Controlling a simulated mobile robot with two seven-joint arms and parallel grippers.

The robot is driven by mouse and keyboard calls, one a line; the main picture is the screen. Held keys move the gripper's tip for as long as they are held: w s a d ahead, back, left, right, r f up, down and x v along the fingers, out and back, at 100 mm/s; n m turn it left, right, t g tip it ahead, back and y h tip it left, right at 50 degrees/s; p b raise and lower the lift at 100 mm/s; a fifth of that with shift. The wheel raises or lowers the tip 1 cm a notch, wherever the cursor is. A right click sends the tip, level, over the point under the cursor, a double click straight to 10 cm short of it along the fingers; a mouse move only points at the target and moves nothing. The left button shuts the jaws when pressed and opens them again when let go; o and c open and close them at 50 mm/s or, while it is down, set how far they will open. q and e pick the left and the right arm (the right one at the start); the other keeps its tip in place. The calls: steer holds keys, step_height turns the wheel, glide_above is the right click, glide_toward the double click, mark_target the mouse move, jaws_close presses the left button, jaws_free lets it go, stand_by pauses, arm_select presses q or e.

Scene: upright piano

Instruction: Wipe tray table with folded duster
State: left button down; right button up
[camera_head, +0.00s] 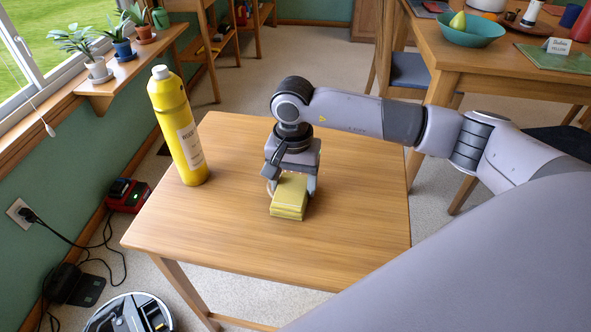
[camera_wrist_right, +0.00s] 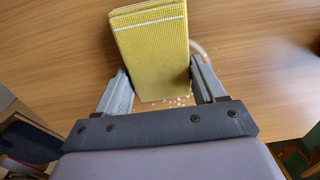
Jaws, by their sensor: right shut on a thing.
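The folded yellow duster (camera_head: 288,198) is on the wooden tray table (camera_head: 350,235), near its middle. My right gripper (camera_head: 291,187) points down over the table and is shut on the duster. In the right wrist view the duster (camera_wrist_right: 152,45) sits between the two fingers (camera_wrist_right: 160,85), extending past their tips. Small pale crumbs (camera_wrist_right: 178,101) lie on the wood by the duster's near edge. Part of a pale ring-like mark or object (camera_wrist_right: 200,50) shows beside the right finger; I cannot tell what it is. My left gripper is not in view.
A tall yellow bottle (camera_head: 178,125) stands on the table's left side, left of my gripper. A plant shelf (camera_head: 130,75) runs under the window. A dining table (camera_head: 500,60) with a teal bowl (camera_head: 472,30) is at upper right. The table's front and right areas are clear.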

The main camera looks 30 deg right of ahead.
steer(key=shift+s+a+f, duration=0.25)
steer(key=shift+s+a, duration=0.05)
steer(key=shift+s, duration=0.15)
steer(key=shift+w+a+r+b, duration=0.1)
steer(key=shift+w+a+b, duration=0.35)
steer(key=shift+w+a, duration=0.3)
steer(key=shift+w+d+b, duration=0.55)
steer(key=shift+w+d, duration=0.15)
steer(key=shift+w, duration=0.1)
steer(key=shift+w+d+r+b, duration=0.25)
steer(key=shift+w+d+b, duration=0.05)
steer(key=shift+w+d, duration=0.4)
steer(key=shift+w+d+f+b, duration=0.1)
steer(key=shift+w+d+b, duration=0.8)
steer(key=shift+w+d, duration=0.2)
steer(key=shift+w+d+f+b, duration=0.25)
steer(key=shift+w+d+b, duration=0.7)
steer(key=shift+w+d, duration=0.55)
steer(key=shift+w, duration=0.05)
steer(key=shift+f, duration=0.1)
